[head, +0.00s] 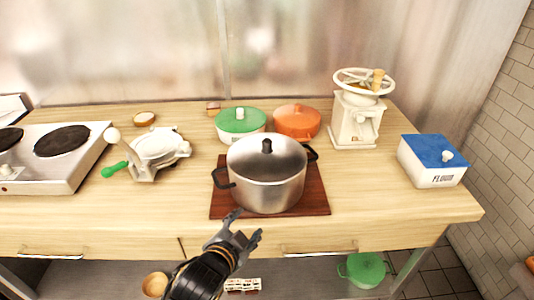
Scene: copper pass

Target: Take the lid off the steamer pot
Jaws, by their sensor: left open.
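The steamer pot (270,192) is a large silver pot with black side handles. It stands on a dark red-brown board (318,198) near the front edge of the counter. Its silver lid (285,157) is on top, with a black knob (267,146) in the middle. My left gripper (244,226) is open and empty, in front of the pot and lower than its rim. It appears apart from the pot. My right gripper is not in view.
A green-lidded pot (240,122) and an orange pot (297,121) stand behind the steamer pot. A white grinder (356,115) and a blue-lidded flour box (432,162) are to the right. A white press (157,150) and a hob (55,155) are left.

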